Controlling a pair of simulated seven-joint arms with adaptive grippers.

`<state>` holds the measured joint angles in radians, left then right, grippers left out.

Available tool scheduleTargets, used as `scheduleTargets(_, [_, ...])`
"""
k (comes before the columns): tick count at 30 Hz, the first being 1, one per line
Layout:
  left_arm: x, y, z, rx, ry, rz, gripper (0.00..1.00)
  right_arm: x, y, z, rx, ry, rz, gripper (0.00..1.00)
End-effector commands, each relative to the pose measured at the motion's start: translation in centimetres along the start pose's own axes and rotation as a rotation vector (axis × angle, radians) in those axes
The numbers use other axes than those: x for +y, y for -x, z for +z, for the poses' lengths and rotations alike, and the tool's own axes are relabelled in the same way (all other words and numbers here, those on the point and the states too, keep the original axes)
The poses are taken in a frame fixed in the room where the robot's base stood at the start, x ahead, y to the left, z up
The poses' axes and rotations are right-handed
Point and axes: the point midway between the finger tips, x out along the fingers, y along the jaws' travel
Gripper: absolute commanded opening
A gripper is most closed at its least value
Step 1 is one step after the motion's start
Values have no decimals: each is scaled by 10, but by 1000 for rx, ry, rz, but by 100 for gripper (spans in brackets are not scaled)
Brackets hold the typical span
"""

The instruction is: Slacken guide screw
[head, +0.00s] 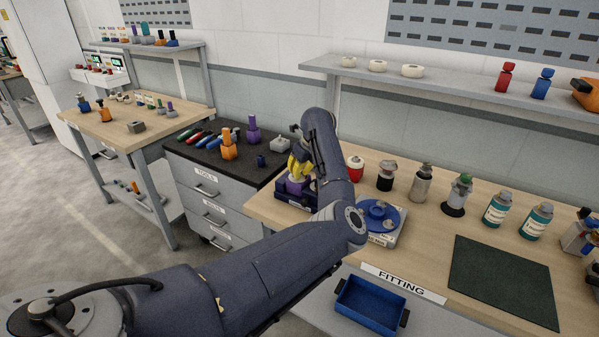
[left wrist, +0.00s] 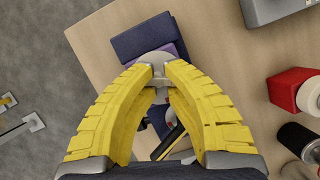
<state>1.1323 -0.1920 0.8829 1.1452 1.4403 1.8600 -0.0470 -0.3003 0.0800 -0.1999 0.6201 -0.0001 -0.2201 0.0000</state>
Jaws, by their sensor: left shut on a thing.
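My left gripper (head: 298,174) has yellow fingers and points down at a small fixture (head: 285,196) with a dark blue and purple body, at the left end of the fitting bench. The left wrist view shows the fingertips (left wrist: 160,74) closed on a small grey metal piece, which looks like the guide screw (left wrist: 156,59). The fixture's dark blue block (left wrist: 142,38) lies just beyond the tips there. The fingers hide much of the fixture and the screw's lower part. My right gripper is in neither view.
A blue round flanged part (head: 378,213) on a pale base stands close to my left arm. A red container (head: 355,168) and several bottles line the bench's back. A dark green mat (head: 503,278) lies bare at right. A blue tray (head: 370,305) is below the front edge.

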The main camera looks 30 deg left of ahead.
Motion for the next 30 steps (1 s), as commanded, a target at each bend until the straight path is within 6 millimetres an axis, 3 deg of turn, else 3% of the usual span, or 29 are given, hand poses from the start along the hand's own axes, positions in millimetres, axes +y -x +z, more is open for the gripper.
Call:
scheduleTargets(7, [6,-5,4,-4,4,13,0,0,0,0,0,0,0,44])
scheduleTargets(8, [6,-5,4,-4,4,13,15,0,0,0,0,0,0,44])
scheduleTargets(9, [6,-5,4,-4,4,13,19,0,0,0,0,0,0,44])
scheduleTargets(22, [3,-2,2,-3,1,7,69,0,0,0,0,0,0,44])
scheduleTargets(30, [2,0,1,-1,0,3,69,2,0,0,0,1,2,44])
